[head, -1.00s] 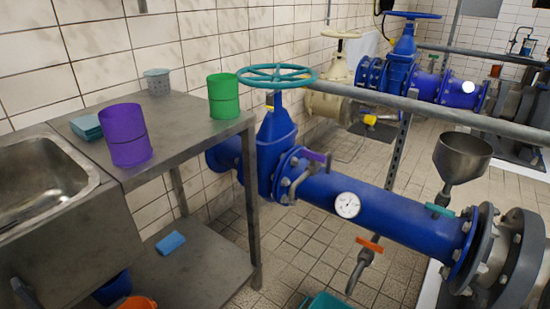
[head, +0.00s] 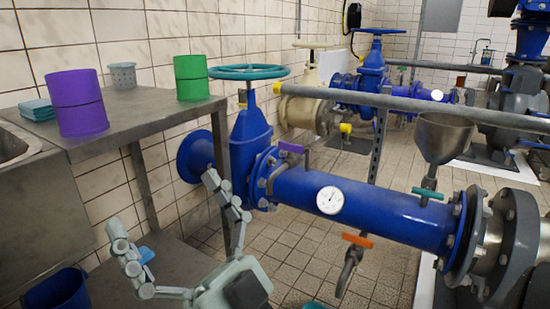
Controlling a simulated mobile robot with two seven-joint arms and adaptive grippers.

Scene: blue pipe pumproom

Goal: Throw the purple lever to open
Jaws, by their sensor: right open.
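The purple lever (head: 291,147) is a short handle on a small metal valve at the top left of the blue pipe (head: 380,208), just right of the blue gate valve with the teal handwheel. It lies roughly along the pipe. My right gripper (head: 170,220) is in the lower left of the head view, its two pale grey jointed fingers spread wide and empty. Its right finger shows in front of the table leg, left of the valve flange. The gripper is left of and lower in the picture than the lever, apart from it. My left gripper is out of view.
A steel table (head: 135,113) at left holds a purple canister (head: 77,103), a green canister (head: 191,78) and a grey cup. A pressure gauge (head: 330,200), an orange lever (head: 357,240) and a teal lever (head: 428,193) with a funnel sit along the pipe. A grey rail crosses behind.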

